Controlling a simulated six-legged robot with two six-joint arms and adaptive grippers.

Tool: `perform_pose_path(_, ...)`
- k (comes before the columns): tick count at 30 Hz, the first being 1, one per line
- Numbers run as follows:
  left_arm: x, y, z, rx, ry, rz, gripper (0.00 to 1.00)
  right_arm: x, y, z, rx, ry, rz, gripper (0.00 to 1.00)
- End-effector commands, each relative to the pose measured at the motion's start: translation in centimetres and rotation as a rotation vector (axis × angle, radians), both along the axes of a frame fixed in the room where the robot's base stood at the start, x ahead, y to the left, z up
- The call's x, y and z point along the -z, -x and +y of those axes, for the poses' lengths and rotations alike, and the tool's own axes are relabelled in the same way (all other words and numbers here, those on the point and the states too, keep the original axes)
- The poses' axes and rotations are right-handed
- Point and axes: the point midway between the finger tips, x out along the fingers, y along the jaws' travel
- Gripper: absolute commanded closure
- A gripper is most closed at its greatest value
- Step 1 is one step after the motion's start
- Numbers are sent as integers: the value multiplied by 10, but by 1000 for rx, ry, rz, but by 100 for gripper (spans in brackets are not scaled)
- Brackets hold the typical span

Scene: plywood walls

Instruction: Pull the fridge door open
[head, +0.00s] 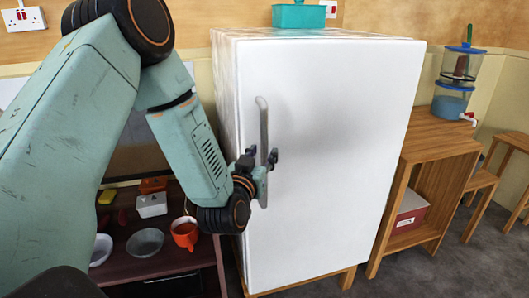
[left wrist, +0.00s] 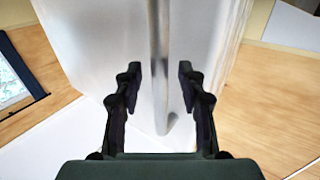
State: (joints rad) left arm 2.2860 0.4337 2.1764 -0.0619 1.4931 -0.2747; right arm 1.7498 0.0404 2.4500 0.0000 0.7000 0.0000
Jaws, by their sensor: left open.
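The white fridge (head: 330,150) stands on a wooden base in the middle of the head view, its door shut. A long grey vertical handle (head: 263,125) is on the left side of the door. My left gripper (head: 263,160) is open at the lower half of the handle. In the left wrist view the handle (left wrist: 159,60) runs between the two open fingers (left wrist: 160,85), with a gap visible on each side. The fridge (left wrist: 95,45) fills the middle of that view. My right gripper is not in view.
A teal box (head: 298,16) sits on top of the fridge. A dark low table (head: 150,265) with bowls and an orange mug (head: 185,233) stands at the left. A wooden shelf unit (head: 440,150) bearing a water dispenser (head: 455,85) stands to the right.

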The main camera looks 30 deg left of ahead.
Motion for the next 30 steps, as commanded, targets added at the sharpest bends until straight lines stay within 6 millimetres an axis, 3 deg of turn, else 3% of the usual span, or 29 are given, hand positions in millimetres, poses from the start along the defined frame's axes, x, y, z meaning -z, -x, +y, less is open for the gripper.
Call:
perform_pose_path(6,0,-18,6,0,-1,0,60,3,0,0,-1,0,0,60)
perform_pose_path(15,0,-21,7,-3,1,2,60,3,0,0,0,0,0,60)
perform_pose_path(30,0,-22,6,-2,0,1,100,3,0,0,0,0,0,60)
